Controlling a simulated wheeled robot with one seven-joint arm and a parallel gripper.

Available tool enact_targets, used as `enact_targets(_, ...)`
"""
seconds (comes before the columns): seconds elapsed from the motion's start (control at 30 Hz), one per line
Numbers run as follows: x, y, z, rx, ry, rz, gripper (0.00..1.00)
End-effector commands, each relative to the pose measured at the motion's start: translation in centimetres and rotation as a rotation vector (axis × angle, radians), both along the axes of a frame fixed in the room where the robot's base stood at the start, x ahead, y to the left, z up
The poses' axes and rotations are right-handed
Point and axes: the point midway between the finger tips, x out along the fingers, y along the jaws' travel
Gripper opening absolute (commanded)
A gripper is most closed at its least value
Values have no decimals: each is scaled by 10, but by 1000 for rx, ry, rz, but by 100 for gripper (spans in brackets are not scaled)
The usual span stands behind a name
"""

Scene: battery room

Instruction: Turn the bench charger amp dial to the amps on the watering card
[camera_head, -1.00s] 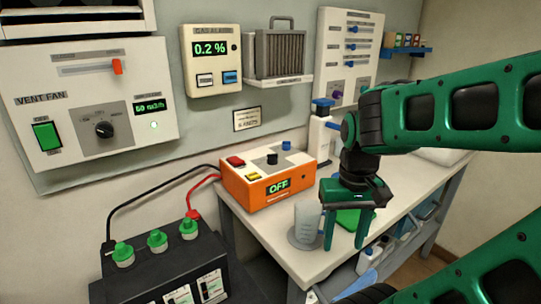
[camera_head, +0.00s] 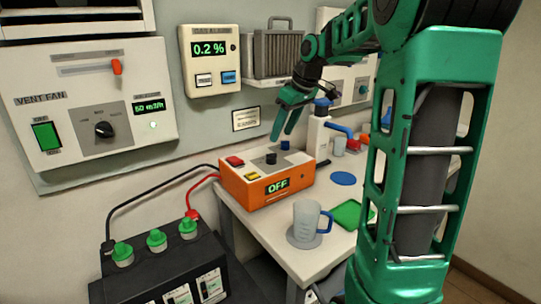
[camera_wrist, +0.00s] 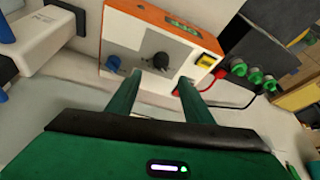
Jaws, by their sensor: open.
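The orange bench charger (camera_head: 240,190) stands at the back left of the bench; its display (camera_head: 277,185) reads OFF. On its top are a black dial (camera_head: 271,158) and a smaller blue knob (camera_head: 285,145); their labels are unreadable. My gripper (camera_head: 282,137) is open and empty, pointing down above the charger's back part. In the wrist view, the black dial (camera_wrist: 155,66) lies just beyond and between the open fingertips (camera_wrist: 161,77), apart from them. The blue knob (camera_wrist: 113,64) is left of them. A small framed card (camera_head: 246,119) hangs on the wall; its text is too small to read.
A jug (camera_head: 306,222) stands at the bench's front edge, near a green pad (camera_head: 350,213). A white pump bottle (camera_head: 319,140) stands right of the charger. Red and black cables run to the battery (camera_head: 165,270). A gas alarm (camera_head: 210,60) hangs above.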

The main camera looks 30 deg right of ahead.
Motion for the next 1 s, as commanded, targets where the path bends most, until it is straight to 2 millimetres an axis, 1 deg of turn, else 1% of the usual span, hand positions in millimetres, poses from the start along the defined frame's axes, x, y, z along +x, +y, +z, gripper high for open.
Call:
enact_targets(0.3, 18, 9, -50, 2, 6, 2, 47)
enact_targets(0.5, 29, 12, -77, 1, 5, 1, 47)
enact_targets(0.6, 33, 13, -86, 1, 4, 0, 47)
enact_targets(0.7, 35, 13, -90, 0, 3, 0, 47)
enact_targets(1.0, 36, 13, -92, -1, 2, 0, 47)
